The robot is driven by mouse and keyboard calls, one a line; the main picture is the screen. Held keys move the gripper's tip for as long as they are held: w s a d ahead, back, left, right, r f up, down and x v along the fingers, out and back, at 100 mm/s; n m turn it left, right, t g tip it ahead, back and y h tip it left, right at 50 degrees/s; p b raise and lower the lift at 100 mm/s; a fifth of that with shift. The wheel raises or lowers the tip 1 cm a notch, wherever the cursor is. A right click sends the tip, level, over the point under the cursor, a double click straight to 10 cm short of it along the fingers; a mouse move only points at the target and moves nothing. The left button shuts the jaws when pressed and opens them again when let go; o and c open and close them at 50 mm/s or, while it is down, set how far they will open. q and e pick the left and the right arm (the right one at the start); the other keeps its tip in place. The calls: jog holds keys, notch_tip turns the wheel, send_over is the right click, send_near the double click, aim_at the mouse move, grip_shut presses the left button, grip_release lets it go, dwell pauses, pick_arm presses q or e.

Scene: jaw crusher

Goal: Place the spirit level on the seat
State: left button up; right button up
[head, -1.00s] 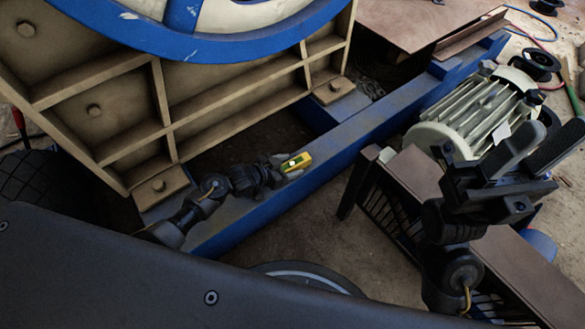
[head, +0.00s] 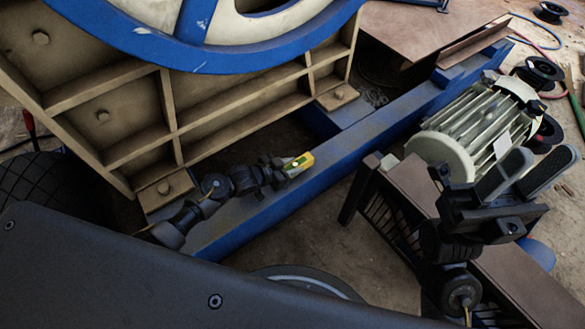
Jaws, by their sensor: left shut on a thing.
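The spirit level (head: 301,162) is a small yellow block with a green vial on top. It is at the blue beam in the middle of the head view. My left gripper (head: 287,166) is shut on its left end. I cannot tell whether the level touches the beam's top or is held just above it. The seat is not clearly identifiable; the blue beam (head: 350,150) has a flat top around the level. My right gripper (head: 530,172) is open and empty, over the brown bench and in front of the motor, at the right.
A big cream, ribbed crusher body (head: 120,110) with a blue-rimmed wheel (head: 200,50) stands behind my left arm. A grey finned motor (head: 480,135) is at the right. A brown bench (head: 425,190) stands below my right gripper. Cables and spools lie at the far right.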

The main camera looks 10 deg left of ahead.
aim_at(292, 167)
pick_arm(q)
notch_tip(292, 167, up, 7)
jog(key=p, duration=0.2)
jog(key=shift+p, duration=0.35)
